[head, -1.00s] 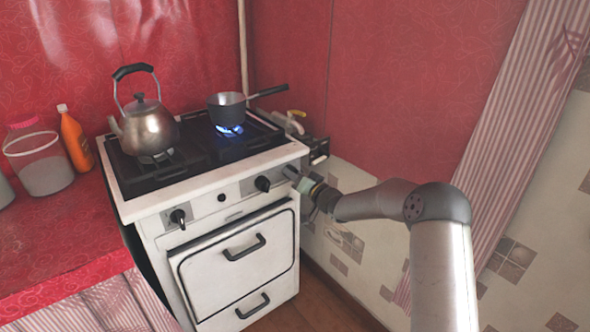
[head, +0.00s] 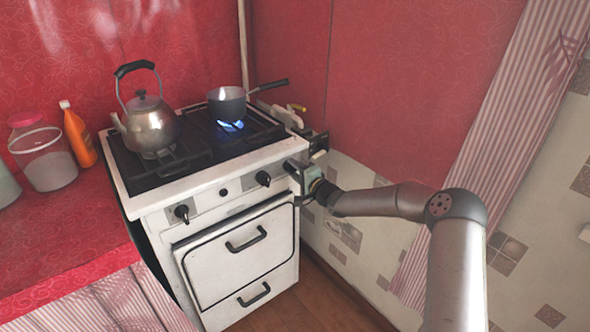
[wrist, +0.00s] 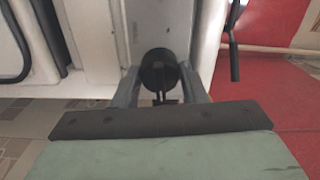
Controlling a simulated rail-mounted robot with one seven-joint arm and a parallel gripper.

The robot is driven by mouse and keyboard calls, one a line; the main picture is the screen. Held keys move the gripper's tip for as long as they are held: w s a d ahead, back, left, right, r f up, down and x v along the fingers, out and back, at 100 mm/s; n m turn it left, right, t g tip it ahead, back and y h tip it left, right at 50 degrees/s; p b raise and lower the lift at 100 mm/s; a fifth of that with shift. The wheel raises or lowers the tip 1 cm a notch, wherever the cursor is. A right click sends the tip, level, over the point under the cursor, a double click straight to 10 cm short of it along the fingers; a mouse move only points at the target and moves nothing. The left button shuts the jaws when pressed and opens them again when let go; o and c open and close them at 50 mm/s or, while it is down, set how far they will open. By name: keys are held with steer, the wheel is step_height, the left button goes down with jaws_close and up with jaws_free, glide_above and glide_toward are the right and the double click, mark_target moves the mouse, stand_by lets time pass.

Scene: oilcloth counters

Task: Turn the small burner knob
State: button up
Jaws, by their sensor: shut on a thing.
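The white stove (head: 150,207) has a front panel with a black knob at the left (head: 181,212) and another black knob right of centre (head: 263,178). My gripper (head: 293,166) is at the right end of this panel, to the right of that second knob. In the wrist view a round black knob (wrist: 159,70) sits between the two fingers of my gripper (wrist: 160,88), which are shut on it. In the head view my gripper hides this knob. A blue flame (head: 231,126) burns under a grey saucepan (head: 227,104).
A metal kettle (head: 151,128) stands on the left burner. A red counter (head: 60,235) at the left holds an orange bottle (head: 80,138) and a glass jar (head: 45,160). The oven door (head: 235,245) with its black handle is below the panel. A tiled wall is close on the right.

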steer(key=shift+m, duration=0.5)
steer(key=o, duration=1)
steer(key=shift+c, duration=0.2)
steer(key=shift+r, duration=0.1)
